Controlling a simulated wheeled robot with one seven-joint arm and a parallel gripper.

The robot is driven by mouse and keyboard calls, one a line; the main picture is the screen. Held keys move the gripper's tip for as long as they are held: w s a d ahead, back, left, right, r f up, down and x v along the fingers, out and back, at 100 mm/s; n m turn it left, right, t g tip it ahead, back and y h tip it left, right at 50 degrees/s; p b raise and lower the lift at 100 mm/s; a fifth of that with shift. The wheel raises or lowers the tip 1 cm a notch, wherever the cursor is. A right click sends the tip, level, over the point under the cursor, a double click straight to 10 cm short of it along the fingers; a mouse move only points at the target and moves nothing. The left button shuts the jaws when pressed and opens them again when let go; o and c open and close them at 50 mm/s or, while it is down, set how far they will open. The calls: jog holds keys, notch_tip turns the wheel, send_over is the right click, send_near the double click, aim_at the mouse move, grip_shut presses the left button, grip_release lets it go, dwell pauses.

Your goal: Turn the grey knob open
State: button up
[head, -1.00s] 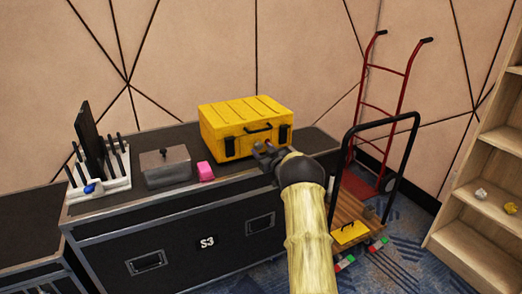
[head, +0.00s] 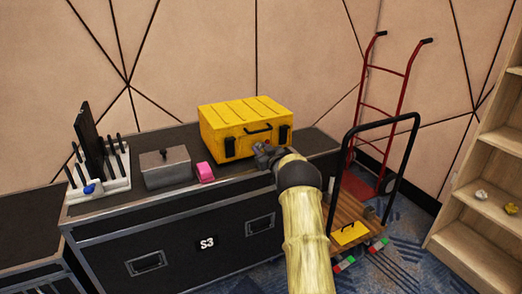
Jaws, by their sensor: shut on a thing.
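My gripper (head: 263,150) is at the front of the yellow case (head: 242,112), low and right of its middle, on top of the black flight case. It is shut on a small grey piece there, which I take to be the grey knob. The fingers and wrist cover most of it, so its outline and angle cannot be made out. A small red spot shows just above the fingers. The yellow case is closed, with a black handle (head: 258,129) and two black latches on its front.
A white rack (head: 110,184) is further left. A platform cart (head: 352,212) and red hand truck (head: 376,148) stand to the right.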

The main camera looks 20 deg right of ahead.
jog(key=n+b, duration=0.2)
jog(key=n, duration=0.2)
jog(key=shift+f, duration=0.15)
jog(key=n+b, duration=0.3)
jog(key=n, duration=0.1)
jog(key=shift+n, duration=0.4)
jog(key=n+b, duration=0.3)
jog(key=n, duration=0.1)
jog(key=shift+n+g+h+b, duration=0.3)
jog(key=shift+n+b, duration=1.6)
jog(key=shift+n, duration=0.4)
jog(key=o, duration=1)
jog(key=shift+c, duration=0.2)
jog(key=shift+r, duration=0.2)
